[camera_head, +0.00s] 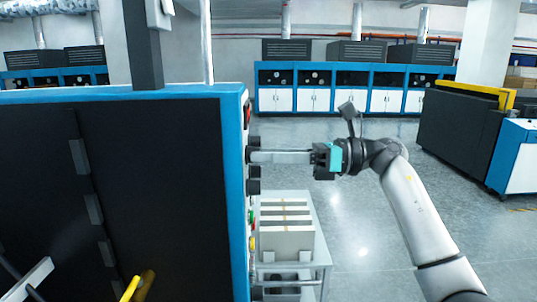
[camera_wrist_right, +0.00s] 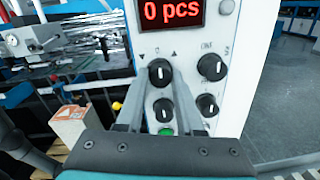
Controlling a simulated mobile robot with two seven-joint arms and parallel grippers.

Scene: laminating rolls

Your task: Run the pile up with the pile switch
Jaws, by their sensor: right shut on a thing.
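The pile switch (camera_wrist_right: 160,70) is a black rotary knob with down and up arrows above it, at the upper left of the control panel (camera_wrist_right: 188,50) in the wrist view. My right gripper (camera_wrist_right: 160,80) is shut on this knob, one finger on each side. In the head view my right gripper (camera_head: 264,157) reaches left to the knobs on the panel's edge. The knob's white mark looks roughly upright. A red display (camera_wrist_right: 172,12) reads "0 pcs". Which thing is the pile is not clear.
More knobs (camera_wrist_right: 211,67) sit right of and below the switch, with a green button (camera_wrist_right: 166,131) under them. A white table (camera_head: 318,258) with grey boxes (camera_head: 287,238) stands below my right gripper.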

